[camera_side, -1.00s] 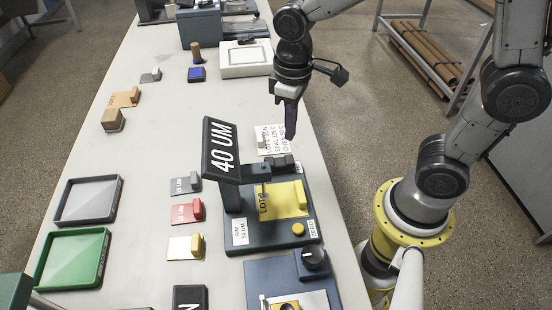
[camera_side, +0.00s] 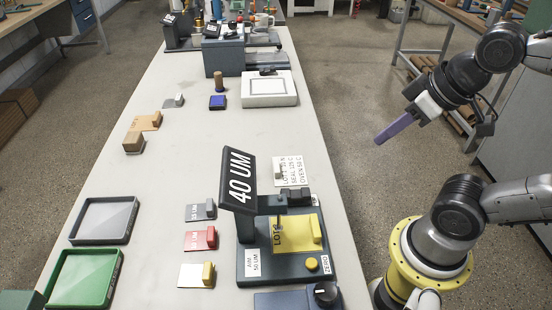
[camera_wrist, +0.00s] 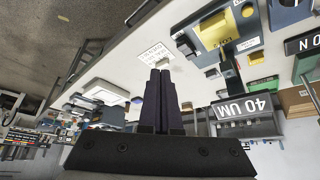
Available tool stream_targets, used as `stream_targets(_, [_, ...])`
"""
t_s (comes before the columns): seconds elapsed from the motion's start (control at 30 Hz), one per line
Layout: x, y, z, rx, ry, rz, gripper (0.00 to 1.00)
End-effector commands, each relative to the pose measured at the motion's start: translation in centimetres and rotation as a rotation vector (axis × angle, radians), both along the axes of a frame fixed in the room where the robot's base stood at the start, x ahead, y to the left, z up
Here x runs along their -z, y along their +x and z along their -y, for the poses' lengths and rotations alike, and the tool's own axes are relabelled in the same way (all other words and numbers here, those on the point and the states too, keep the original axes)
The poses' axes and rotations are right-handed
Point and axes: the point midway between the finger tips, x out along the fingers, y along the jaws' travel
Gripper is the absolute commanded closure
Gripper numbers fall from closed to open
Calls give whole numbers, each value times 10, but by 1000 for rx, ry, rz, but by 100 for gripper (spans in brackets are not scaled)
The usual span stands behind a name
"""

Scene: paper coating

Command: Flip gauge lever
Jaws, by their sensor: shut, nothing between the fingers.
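The gauge (camera_side: 262,268) is a dark unit on the table with a tilted display (camera_side: 238,180) reading 40 UM. A yellow plate marked LOT (camera_side: 297,235) lies on its base, and a round yellow button (camera_side: 312,263) sits by the ZERO label. A dark block-like part (camera_side: 296,197) at the back of the base may be the lever; its position is unclear. My gripper (camera_side: 380,140), with purple fingers, is shut and empty, off the table's right edge and apart from the gauge. In the wrist view, its fingers (camera_wrist: 160,72) are together and the gauge's yellow plate (camera_wrist: 214,32) shows beyond them.
A white note card (camera_side: 290,170) lies behind the gauge. Grey, red and white-yellow samples (camera_side: 200,240) lie left of it. Green (camera_side: 85,280) and grey (camera_side: 104,220) trays lie at the left edge. A dark blue unit with a knob (camera_side: 326,293) stands in front.

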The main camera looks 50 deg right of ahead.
Motion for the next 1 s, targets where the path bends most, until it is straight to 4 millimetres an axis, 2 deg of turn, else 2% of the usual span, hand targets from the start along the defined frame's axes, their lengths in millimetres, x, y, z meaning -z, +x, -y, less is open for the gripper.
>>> stream_targets(0.1, [7,-3,0,4,3,-18,100])
stream_targets(0.37, [6,-3,0,0,1,-16,100])
stream_targets(0.53, [7,-3,0,-95,-51,-21,100])
stream_targets(0.73, [-3,-1,-1,-378,-202,-24,100])
stream_targets(1.0, [-21,18,-5,-853,-419,-63,100])
